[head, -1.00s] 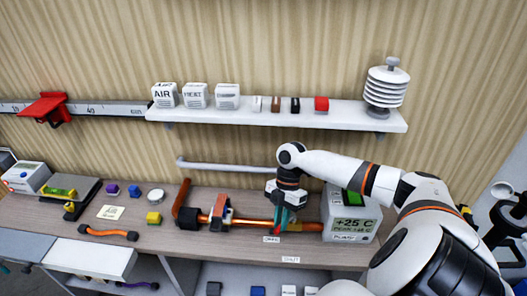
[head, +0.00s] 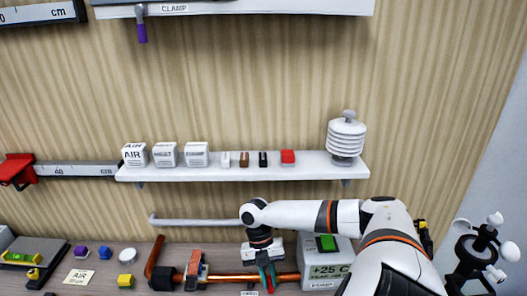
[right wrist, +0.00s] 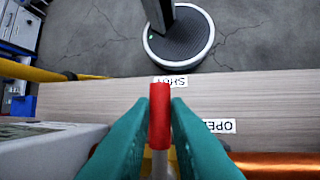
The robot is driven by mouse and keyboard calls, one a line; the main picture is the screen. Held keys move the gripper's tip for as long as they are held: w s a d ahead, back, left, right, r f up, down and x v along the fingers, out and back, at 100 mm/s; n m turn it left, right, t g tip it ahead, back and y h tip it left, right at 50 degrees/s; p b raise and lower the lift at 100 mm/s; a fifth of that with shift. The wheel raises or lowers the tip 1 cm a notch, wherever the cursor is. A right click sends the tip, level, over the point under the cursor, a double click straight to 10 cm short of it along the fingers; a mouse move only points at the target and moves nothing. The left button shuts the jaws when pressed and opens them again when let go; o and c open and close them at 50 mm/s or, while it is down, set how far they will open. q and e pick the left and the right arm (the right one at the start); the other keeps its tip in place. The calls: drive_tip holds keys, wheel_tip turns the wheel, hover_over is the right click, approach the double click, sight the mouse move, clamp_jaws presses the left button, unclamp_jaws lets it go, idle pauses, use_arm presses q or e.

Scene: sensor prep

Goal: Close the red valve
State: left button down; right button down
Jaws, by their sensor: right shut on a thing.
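The red valve handle (right wrist: 160,118) stands between the teal fingers of my right gripper (right wrist: 160,108) in the right wrist view. The fingers are shut on it. The handle lies across the line of the copper pipe (right wrist: 275,164), its end pointing at the "SHUT" label (right wrist: 170,80). The "OPEN" label (right wrist: 219,126) lies to the right, beside the pipe. In the head view, my right gripper (head: 266,274) reaches down onto the copper pipe (head: 232,278) and hides most of the valve. My left gripper is not in view.
A wall shelf (head: 240,165) with small blocks is above. A grey wall bar (head: 195,221) runs behind.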

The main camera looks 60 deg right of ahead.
drive_tip(key=shift+d, duration=0.1)
idle(0.3)
drive_tip(key=c, duration=1.4)
unclamp_jaws()
